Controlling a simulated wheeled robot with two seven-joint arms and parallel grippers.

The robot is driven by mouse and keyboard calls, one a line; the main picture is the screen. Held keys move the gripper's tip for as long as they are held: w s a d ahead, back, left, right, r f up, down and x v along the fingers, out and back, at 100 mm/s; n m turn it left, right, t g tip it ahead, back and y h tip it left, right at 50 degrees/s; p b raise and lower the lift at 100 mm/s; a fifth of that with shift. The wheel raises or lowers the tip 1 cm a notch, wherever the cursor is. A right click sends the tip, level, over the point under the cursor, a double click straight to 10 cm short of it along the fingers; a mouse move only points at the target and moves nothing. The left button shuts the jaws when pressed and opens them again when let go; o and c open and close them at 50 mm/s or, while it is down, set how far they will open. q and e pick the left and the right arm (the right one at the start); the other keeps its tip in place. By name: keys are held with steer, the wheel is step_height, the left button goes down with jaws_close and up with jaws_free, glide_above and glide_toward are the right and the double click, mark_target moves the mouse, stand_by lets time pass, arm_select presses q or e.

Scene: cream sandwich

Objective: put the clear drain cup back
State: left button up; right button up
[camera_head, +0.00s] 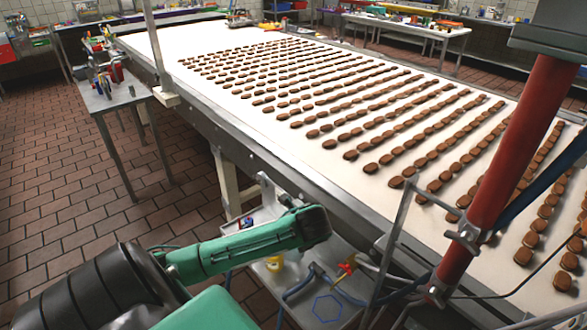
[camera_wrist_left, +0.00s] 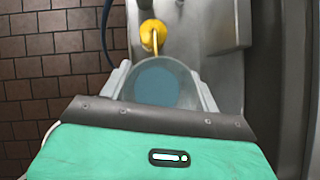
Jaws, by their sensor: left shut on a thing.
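The clear drain cup (camera_wrist_left: 157,86) is in the left wrist view, a see-through round cup with a blue-grey disc showing inside it. My left gripper (camera_wrist_left: 160,74) has its pale fingers on either side of the cup and is shut on it. A yellow fitting (camera_wrist_left: 153,34) lies just beyond the cup; I cannot tell whether they touch. In the head view my green left arm reaches over the low metal side tray, and its wrist hides the gripper and the cup. My right gripper is not in view.
A red post (camera_head: 508,150) stands at right.

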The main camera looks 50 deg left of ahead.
arm_select(q)
step_height(320, 180, down, 20)
steer(key=shift+r, duration=0.2)
stand_by(0.4)
steer(key=o, duration=1.1)
steer(key=shift+f, duration=0.15)
steer(key=v, duration=1.2)
steer(key=shift+w+r, duration=0.1)
steer(key=shift+r, duration=0.15)
